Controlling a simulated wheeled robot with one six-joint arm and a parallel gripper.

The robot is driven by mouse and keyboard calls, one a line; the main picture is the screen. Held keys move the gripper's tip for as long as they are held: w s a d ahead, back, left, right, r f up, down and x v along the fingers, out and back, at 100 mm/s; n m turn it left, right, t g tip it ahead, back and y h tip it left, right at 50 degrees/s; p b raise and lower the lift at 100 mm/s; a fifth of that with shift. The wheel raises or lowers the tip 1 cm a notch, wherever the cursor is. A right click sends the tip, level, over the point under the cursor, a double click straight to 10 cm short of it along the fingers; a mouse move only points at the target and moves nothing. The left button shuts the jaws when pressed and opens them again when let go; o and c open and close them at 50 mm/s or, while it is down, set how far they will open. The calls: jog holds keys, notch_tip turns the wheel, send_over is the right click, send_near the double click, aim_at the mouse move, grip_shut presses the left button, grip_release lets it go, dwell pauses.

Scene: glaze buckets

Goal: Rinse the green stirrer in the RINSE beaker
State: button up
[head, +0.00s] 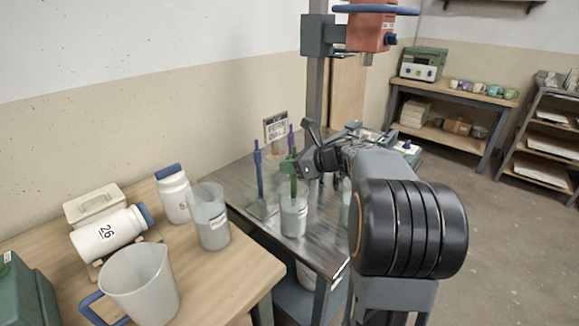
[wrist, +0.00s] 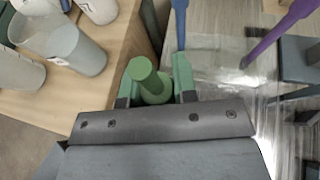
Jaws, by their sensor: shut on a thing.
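My gripper (head: 289,166) is shut on the green stirrer (head: 293,186), which hangs upright below it. In the wrist view the stirrer's round top (wrist: 140,68) sits between the two green fingers. In the head view the stirrer's lower part reaches the mouth of a translucent beaker (head: 294,220) on the metal table; its tip is hard to make out. That beaker has a white label too small to read. Another labelled translucent beaker (head: 211,220) stands on the wooden table to the left. I cannot tell by reading which is RINSE.
A blue stirrer (head: 259,175) stands left of my gripper and a purple one (head: 291,140) behind it. A jug (head: 143,285), white bottles (head: 173,195) and a green container (head: 25,295) crowd the wooden table. A metal post (head: 316,90) rises behind. My arm hides the metal table's right side.

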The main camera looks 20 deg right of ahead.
jog(key=shift+r, duration=0.55)
jog(key=shift+f, duration=0.2)
jog(key=shift+f+b, duration=1.2)
jog(key=shift+f, duration=0.05)
jog(key=shift+r, duration=0.1)
jog(key=shift+r+p, duration=0.95)
jog(key=shift+r, duration=0.35)
jog(key=shift+f, duration=0.15)
